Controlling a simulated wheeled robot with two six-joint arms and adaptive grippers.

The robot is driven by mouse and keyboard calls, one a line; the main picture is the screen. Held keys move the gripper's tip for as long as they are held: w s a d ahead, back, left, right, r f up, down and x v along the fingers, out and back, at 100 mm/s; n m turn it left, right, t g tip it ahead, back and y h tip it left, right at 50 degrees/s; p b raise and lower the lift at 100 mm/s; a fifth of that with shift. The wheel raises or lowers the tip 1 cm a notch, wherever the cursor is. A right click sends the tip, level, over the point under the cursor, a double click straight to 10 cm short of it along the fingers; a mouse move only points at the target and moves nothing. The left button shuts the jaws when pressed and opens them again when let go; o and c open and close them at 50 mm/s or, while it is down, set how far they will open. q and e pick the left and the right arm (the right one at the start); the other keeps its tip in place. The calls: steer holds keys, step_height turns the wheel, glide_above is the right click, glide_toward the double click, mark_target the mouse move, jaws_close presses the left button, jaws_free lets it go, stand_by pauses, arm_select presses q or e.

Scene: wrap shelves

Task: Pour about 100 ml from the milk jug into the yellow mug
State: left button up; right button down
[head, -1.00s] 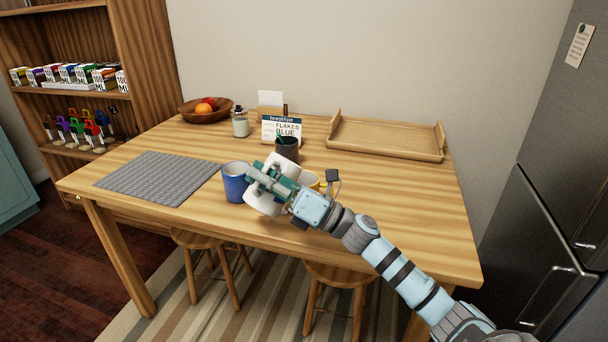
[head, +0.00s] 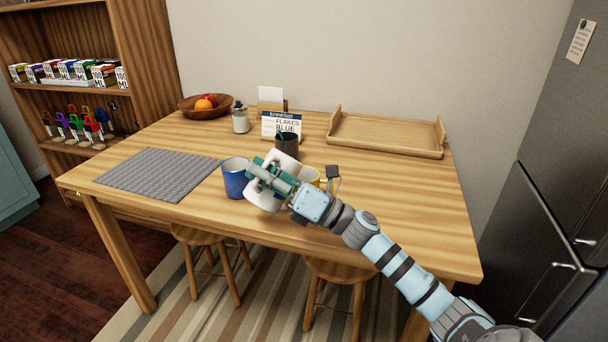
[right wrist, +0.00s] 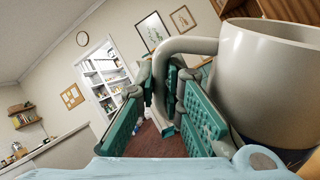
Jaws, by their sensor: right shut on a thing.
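The white milk jug (head: 264,200) is in my right gripper (head: 268,178), near the table's front edge. In the right wrist view the jug (right wrist: 262,85) fills the right side, and its handle (right wrist: 185,46) passes between the fingers of the shut gripper (right wrist: 163,115). The jug's inside and milk level are hidden. The yellow mug (head: 312,174) stands just right of the jug, partly hidden behind my right gripper and wrist. I see no stream of milk. My left gripper is not in view.
A blue mug (head: 235,180) stands close to the jug's left side. A dark cup (head: 287,146) and a breakfast card (head: 281,126) stand behind. A grey mat (head: 158,174) lies left, a wooden tray (head: 385,138) back right. The table's right part is clear.

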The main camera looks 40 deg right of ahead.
mark_target(253, 196)
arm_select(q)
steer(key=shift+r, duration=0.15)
arm_select(e)
steer(key=shift+r, duration=0.1)
stand_by(0.5)
